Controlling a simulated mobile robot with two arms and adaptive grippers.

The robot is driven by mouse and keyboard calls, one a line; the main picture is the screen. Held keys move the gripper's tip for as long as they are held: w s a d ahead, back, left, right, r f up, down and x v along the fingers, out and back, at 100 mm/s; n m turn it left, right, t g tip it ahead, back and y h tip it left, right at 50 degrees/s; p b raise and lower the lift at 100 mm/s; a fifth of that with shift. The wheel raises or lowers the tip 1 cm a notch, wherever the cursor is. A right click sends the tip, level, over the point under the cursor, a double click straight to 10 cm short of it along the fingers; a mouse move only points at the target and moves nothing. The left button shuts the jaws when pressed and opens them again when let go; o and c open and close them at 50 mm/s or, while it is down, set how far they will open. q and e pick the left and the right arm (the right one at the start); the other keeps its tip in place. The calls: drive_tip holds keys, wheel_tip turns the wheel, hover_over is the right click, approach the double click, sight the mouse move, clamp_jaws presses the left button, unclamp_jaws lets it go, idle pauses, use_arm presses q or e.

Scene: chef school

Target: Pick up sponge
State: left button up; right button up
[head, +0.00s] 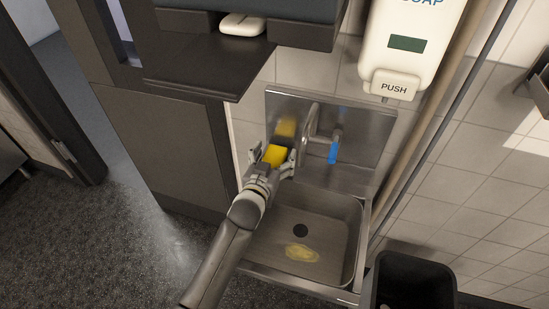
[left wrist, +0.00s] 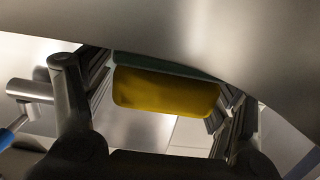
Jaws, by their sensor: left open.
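The sponge (head: 275,154) is a small yellow block at the back left rim of the steel sink, next to the faucet. In the left wrist view the sponge (left wrist: 166,93) shows its yellow face, with a dark green layer along one edge. My left gripper (head: 273,161) is open, with one finger on either side of the sponge. In the left wrist view the fingers of my left gripper (left wrist: 160,105) flank the sponge; whether either touches it I cannot tell. My right gripper is not in view.
The steel sink (head: 335,215) has a yellowish patch (head: 301,253) in its basin. A faucet with a blue handle (head: 334,152) stands just right of the sponge. A soap dispenser (head: 405,45) hangs above right. A dark bin (head: 415,283) stands at lower right.

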use_arm(q)
drive_tip(key=c, duration=1)
drive_tip(key=shift+r, duration=0.15)
drive_tip(key=shift+r, duration=0.6)
drive_tip(key=s+a+r, duration=0.1)
drive_tip(key=r, duration=0.1)
drive_tip(key=s+a+r, duration=0.1)
drive_tip(key=r, duration=0.2)
drive_tip(key=s+a+r, duration=0.1)
drive_tip(key=r, duration=0.1)
drive_tip(key=shift+s+a+r, duration=0.15)
drive_tip(key=shift+a+r, duration=0.05)
drive_tip(key=shift+a, duration=0.15)
drive_tip(key=s+a+r, duration=0.1)
drive_tip(key=s+a, duration=0.1)
drive_tip(key=s+a+r, duration=0.1)
drive_tip(key=s+a, duration=0.1)
drive_tip(key=s+a+r+b, duration=0.1)
drive_tip(key=s+a+r, duration=0.1)
drive_tip(key=shift+s+a+r, duration=0.1)
drive_tip(key=shift+a, duration=0.3)
